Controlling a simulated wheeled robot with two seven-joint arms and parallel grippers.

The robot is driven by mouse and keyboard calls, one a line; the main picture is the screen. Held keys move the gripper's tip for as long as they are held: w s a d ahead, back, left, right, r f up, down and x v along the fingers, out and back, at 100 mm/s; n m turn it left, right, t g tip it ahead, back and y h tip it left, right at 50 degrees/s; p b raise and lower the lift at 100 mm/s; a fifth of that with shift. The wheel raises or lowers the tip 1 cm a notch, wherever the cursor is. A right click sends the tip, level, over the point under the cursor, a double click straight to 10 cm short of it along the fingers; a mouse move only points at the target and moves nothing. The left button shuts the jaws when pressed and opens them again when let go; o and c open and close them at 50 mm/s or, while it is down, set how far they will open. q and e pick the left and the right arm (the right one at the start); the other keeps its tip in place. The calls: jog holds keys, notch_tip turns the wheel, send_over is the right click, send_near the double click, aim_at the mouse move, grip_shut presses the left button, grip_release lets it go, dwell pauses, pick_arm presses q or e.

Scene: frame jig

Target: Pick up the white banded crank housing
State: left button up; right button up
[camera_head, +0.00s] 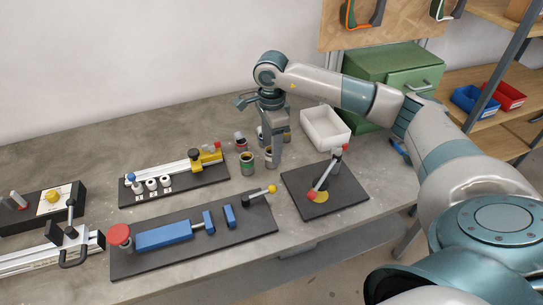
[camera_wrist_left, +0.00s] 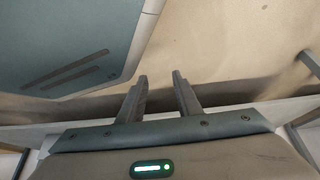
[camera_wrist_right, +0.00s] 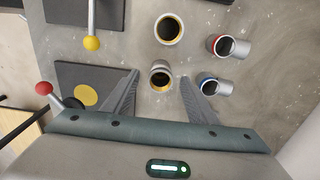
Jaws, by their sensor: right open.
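Several small grey crank housings stand or lie on the bench, with dark openings and coloured bands. One housing (camera_wrist_right: 160,75) sits between the fingers of my right gripper (camera_wrist_right: 160,77) in the right wrist view. Its band looks pale, but I cannot be sure it is white. The right gripper, also in the head view (camera_head: 274,163), is open and points down over the housings; contact is not visible. My left gripper (camera_wrist_left: 160,77) is open and empty in the left wrist view, and outside the head view.
Nearby stand an upright housing (camera_wrist_right: 169,28), a red-banded one (camera_wrist_right: 222,46) and a blue-banded one (camera_wrist_right: 209,85). A white bin (camera_head: 326,128) is behind. A black plate with a red-knobbed lever (camera_head: 323,175) lies to the right. Other jig boards fill the left.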

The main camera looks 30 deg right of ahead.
notch_tip(320, 180, down, 2)
jog(key=shift+f+p, duration=0.2)
jog(key=shift+p, duration=0.25)
pick_arm(q)
jog(key=shift+g, duration=0.7)
jog(key=shift+s+a+f, duration=0.25)
jog(key=shift+s+a, duration=0.15)
jog(key=shift+s, duration=0.45)
jog(key=shift+s+a+f, duration=0.25)
jog(key=shift+s+a, duration=0.1)
jog(key=shift+s, duration=0.55)
jog(key=shift+s+a+f, duration=0.25)
jog(key=shift+s+a, duration=0.15)
jog(key=shift+s, duration=0.45)
pick_arm(e)
jog(key=shift+f, duration=0.4)
pick_arm(q)
jog(key=shift+w, duration=0.15)
pick_arm(e)
jog(key=c, duration=1.2)
